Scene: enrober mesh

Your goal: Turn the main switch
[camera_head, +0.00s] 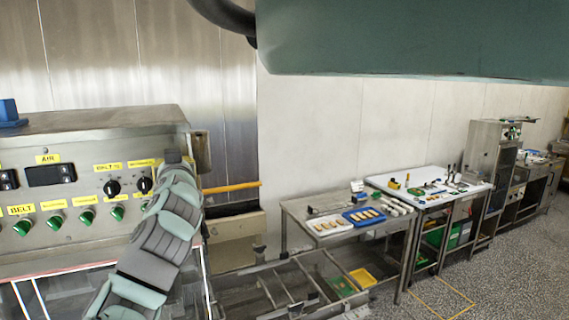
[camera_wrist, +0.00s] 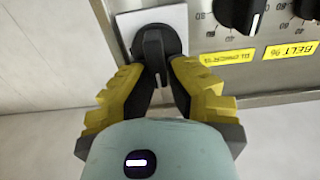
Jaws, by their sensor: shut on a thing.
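In the head view my grey and pale green arm reaches up to the right end of the control panel (camera_head: 88,178) and hides the gripper and the switch.
On the panel beside the switch are black dials (camera_wrist: 238,12) with yellow labels. Green knobs (camera_head: 54,223) line the panel's lower row. An orange bar (camera_head: 232,187) sticks out right of the cabinet. A table with a blue tray (camera_head: 363,216) stands farther right.

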